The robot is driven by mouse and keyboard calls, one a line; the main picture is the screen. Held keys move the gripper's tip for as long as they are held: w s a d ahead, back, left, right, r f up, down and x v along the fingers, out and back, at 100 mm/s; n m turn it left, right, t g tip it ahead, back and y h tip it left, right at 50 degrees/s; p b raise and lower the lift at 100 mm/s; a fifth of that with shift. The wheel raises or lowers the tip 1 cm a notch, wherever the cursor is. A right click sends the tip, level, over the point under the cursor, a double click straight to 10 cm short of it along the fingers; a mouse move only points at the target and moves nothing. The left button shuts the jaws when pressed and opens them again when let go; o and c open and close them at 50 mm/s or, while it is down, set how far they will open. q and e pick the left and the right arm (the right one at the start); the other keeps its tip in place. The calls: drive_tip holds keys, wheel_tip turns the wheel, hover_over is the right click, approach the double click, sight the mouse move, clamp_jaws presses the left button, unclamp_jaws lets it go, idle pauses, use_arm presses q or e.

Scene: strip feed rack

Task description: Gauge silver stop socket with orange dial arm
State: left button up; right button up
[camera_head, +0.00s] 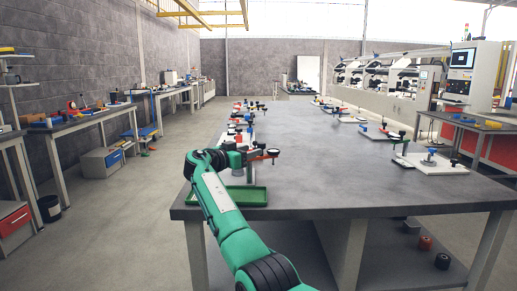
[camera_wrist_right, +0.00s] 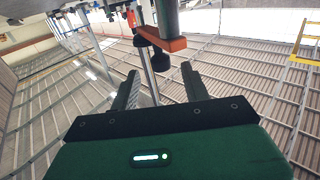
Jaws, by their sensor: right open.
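My right gripper (camera_wrist_right: 160,72) is open in the right wrist view, its two grey fingers apart. The orange dial arm (camera_wrist_right: 172,44) with black knobs crosses just beyond the fingertips, below a dark green post. A thin silver rod shows behind the gap between the fingers. In the head view the orange dial arm (camera_head: 266,154) shows small, with a black knob, next to the end of my green right arm. The arm hides much of the stand there. I cannot make out the silver stop socket for certain. My left gripper is in neither view.
A green tray (camera_head: 252,198) lies at the near left edge of the grey table (camera_head: 330,180). White boards with small fixtures, one a board with a blue-topped piece (camera_head: 450,168), line the right side. More fixtures stand along the far left edge. The table's middle is clear.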

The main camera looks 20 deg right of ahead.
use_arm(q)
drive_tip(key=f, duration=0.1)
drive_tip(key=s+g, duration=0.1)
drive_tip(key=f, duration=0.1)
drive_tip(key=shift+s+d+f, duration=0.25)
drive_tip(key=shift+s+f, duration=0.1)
use_arm(e)
drive_tip(key=v, duration=0.7)
drive_tip(key=shift+a, duration=0.3)
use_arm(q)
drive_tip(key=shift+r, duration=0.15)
use_arm(e)
drive_tip(key=shift+s+f, duration=0.1)
